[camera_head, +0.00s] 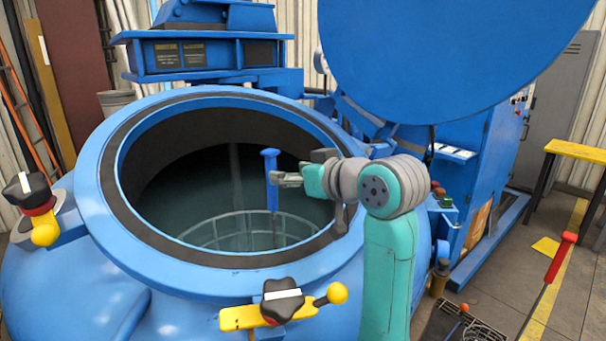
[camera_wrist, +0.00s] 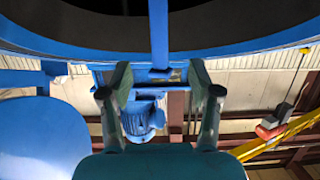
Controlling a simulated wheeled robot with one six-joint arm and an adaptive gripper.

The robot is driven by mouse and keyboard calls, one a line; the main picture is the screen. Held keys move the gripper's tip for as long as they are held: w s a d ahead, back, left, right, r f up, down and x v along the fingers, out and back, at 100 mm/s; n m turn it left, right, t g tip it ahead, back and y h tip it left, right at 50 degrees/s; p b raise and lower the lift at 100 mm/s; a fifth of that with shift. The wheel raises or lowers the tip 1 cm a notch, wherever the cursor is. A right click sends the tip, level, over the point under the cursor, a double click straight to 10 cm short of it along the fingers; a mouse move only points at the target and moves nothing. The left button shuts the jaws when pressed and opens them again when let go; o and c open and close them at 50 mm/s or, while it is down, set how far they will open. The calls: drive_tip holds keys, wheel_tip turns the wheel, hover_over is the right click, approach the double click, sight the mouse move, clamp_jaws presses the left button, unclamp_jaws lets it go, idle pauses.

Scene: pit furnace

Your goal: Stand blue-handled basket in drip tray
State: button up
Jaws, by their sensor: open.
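The blue-handled basket hangs or stands in the round furnace mouth; I cannot tell which. Its upright blue handle (camera_head: 271,185) shows clearly, and a pale wire ring and bars (camera_head: 215,232) show dimly below. My gripper (camera_head: 286,180) is level with the handle, just to its right. In the wrist view the blue handle (camera_wrist: 158,35) comes down between the lines of my two open fingers (camera_wrist: 159,75). The fingers do not grip it. The drip tray (camera_head: 440,325) is a dark tray with a grid on the floor at the bottom right, partly cut off by the picture's edge.
The blue furnace rim (camera_head: 85,215) surrounds the opening. The round blue lid (camera_head: 450,50) is raised behind my arm. A red-handled rod (camera_head: 561,257) leans near the tray. A yellow bench (camera_head: 578,152) stands at the right.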

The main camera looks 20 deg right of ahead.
sight(274, 169)
drive_tip(key=x, duration=0.7)
idle(0.3)
clamp_jaws()
drive_tip(key=shift+r, duration=0.1)
idle(0.3)
